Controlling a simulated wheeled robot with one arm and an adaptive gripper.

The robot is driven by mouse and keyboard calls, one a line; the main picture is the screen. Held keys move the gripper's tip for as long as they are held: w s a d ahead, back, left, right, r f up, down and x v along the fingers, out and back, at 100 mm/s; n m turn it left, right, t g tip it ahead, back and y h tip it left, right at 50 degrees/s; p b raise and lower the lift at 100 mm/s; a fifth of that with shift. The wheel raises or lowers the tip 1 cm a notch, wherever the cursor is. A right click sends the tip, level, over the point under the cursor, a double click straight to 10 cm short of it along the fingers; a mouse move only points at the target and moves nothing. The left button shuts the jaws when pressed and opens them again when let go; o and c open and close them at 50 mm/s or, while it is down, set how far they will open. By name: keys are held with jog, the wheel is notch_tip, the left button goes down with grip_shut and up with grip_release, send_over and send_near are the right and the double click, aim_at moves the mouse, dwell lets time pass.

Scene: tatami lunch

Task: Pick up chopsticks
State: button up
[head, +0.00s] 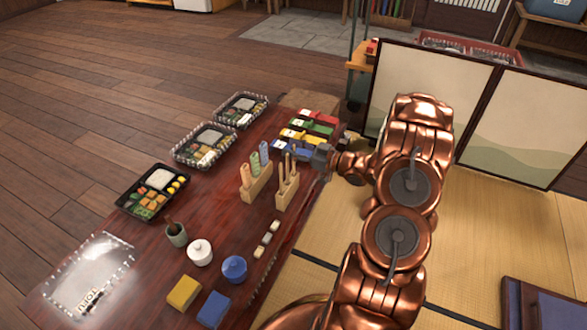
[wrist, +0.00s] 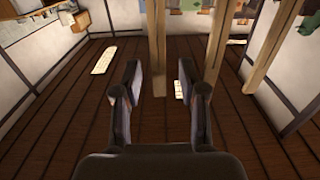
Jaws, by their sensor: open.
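Several light wooden chopsticks (head: 283,168) stand upright in a wooden holder (head: 286,195) on the dark red table. My gripper (head: 316,156) is behind the top of this holder, at the table's right side. In the wrist view, my gripper (wrist: 165,95) is open, its two dark fingers spread with nothing clasped. One wooden stick (wrist: 157,50) hangs in line with the gap between the fingers. Another stick (wrist: 215,45) is in line with the right finger, and a third (wrist: 288,80) is farther right. I cannot tell whether any touches a finger.
Another wooden holder (head: 257,187) with coloured rolls stands left of the chopsticks. Coloured boxes (head: 312,127) lie behind my gripper. Bento trays (head: 150,191), a white pot (head: 200,252) and a blue pot (head: 234,268) stand on the table. Folding screens (head: 520,125) stand at right.

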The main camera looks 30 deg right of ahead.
grip_shut()
dwell(0.3)
notch_tip(320, 180, up, 10)
jog(key=p, duration=0.3)
notch_tip(320, 180, up, 8)
jog(key=p, duration=0.5)
jog(key=shift+r+p, duration=0.25)
jog(key=shift+p, duration=0.15)
dwell(0.8)
